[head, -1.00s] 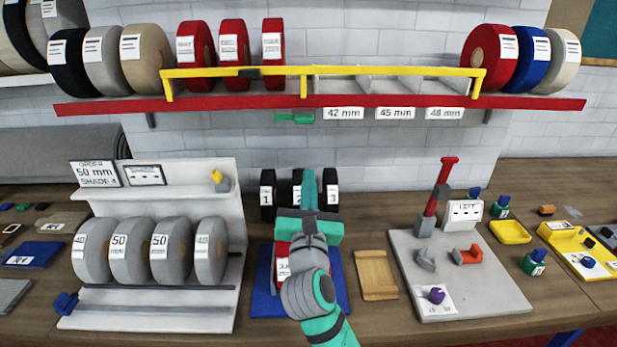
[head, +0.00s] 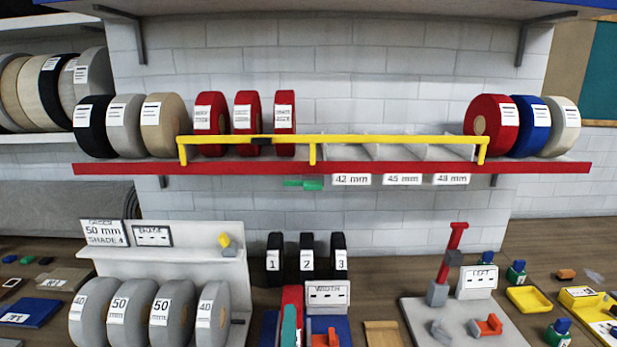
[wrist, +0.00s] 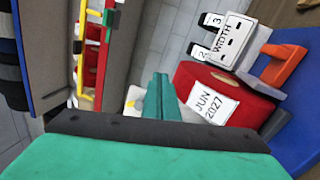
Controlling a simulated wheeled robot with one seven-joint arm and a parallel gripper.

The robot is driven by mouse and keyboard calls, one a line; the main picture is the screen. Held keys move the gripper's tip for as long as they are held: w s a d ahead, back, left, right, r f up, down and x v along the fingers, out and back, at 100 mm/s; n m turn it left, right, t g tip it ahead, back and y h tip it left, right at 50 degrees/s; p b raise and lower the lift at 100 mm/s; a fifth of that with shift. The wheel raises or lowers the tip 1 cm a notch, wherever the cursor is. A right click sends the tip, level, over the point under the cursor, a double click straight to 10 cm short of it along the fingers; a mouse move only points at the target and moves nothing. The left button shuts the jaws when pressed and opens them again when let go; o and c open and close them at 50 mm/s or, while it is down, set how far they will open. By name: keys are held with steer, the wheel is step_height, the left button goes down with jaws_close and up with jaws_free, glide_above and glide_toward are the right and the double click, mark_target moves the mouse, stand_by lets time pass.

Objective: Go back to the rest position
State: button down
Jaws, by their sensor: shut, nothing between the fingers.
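My gripper (wrist: 160,92) shows in the wrist view with its teal fingers together and nothing between them. In the head view, a narrow teal part of my gripper (head: 290,324) shows at the bottom edge, in front of a red roll (head: 292,296). In the wrist view, the red roll (wrist: 225,97) with a "JUN 2027" label is just right of the fingertips. I cannot tell whether they touch. The rest of my arm is out of the head view.
A "WIDTH" sign (head: 327,293) and an orange piece (head: 326,339) stand on a blue base (head: 344,328) beside the red roll. Grey rolls (head: 124,310) stand at left. A red shelf (head: 330,168) with a yellow rail (head: 390,139) spans above. A grey board (head: 415,318) lies right.

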steer(key=s+a+f+m+g, duration=0.2)
steer(key=s+f+m, duration=1.1)
steer(key=s+f, duration=0.55)
steer(key=s+d+f+m+g, duration=0.1)
steer(key=s+d+f+m, duration=0.1)
steer(key=s, duration=0.9)
steer(key=s+d+f+m+g, duration=0.2)
steer(key=s+d+m, duration=0.2)
steer(key=s, duration=0.7)
steer(key=shift+s+m, duration=0.4)
steer(key=shift+m, duration=0.1)
steer(key=c, duration=2.5)
jaws_free()
steer(key=shift+w+f, duration=0.1)
steer(key=shift+f, duration=0.05)
